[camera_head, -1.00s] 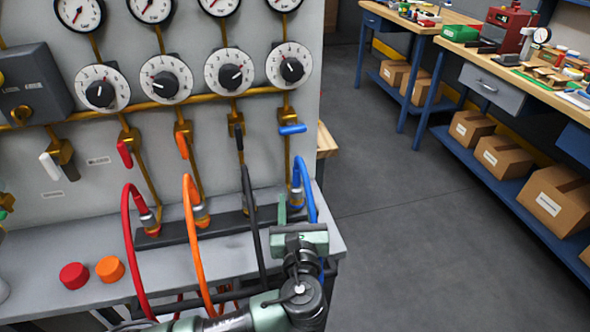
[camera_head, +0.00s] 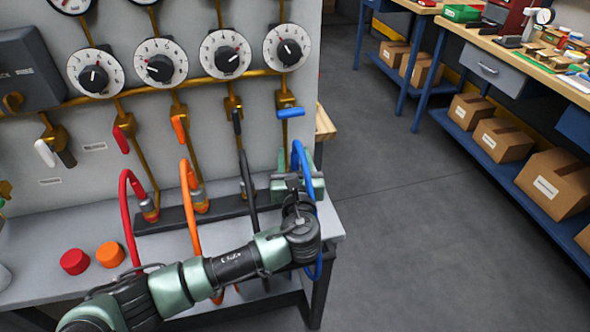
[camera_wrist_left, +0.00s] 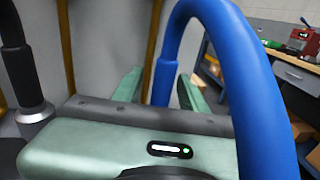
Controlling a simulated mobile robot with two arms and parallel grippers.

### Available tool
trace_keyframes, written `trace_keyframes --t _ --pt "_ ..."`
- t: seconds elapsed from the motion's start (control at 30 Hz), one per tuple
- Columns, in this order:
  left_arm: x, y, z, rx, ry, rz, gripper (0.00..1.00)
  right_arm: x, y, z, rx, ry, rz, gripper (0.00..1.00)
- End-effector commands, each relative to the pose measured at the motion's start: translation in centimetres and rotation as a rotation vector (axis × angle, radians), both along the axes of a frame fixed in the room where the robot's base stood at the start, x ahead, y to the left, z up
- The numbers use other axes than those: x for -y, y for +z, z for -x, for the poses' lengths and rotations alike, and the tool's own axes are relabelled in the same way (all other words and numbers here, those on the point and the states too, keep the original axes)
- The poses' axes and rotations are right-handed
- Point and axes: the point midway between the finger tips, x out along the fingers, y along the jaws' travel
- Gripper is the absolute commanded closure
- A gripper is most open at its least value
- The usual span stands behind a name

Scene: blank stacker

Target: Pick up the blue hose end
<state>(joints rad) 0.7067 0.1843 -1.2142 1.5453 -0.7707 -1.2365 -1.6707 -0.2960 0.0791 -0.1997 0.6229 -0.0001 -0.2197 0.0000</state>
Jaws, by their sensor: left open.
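The blue hose (camera_head: 309,183) arches at the right end of the bench, beside the panel. In the left wrist view the blue hose (camera_wrist_left: 245,65) loops large and close past the right side of my gripper. Its end section (camera_wrist_left: 161,83) comes down between the two green fingers. My left gripper (camera_head: 293,164) is at the hose end, and its fingers (camera_wrist_left: 160,90) stand open on either side of the hose, with gaps visible. The hose's lower tip and any fitting are hidden behind the gripper body. My right gripper is not in view.
Black (camera_head: 246,180), orange (camera_head: 187,185) and red (camera_head: 126,205) hoses stand left of the gripper along a dark rail (camera_head: 225,208). Red (camera_head: 74,261) and orange (camera_head: 110,254) caps sit on the bench. Open floor (camera_head: 400,240) lies to the right.

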Motion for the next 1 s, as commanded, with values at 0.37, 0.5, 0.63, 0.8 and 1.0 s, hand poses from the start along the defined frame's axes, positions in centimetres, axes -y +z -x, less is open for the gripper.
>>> trace_keyframes --t 0.37,0.5,0.63,0.8,1.0 --pt "0.0 0.0 0.0 0.001 0.000 0.000 1.00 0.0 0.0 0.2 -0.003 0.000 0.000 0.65" --pt "0.0 0.1 0.0 0.001 0.000 0.000 1.00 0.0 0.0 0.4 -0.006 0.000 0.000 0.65" --pt "0.0 0.4 0.0 0.001 0.000 0.001 1.00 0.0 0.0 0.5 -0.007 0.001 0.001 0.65" --pt "0.0 1.8 0.0 0.003 0.000 0.003 1.00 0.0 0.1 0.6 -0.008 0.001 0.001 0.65" --pt "0.2 3.5 1.0 -0.001 -0.003 0.002 1.00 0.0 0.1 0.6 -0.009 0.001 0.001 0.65"
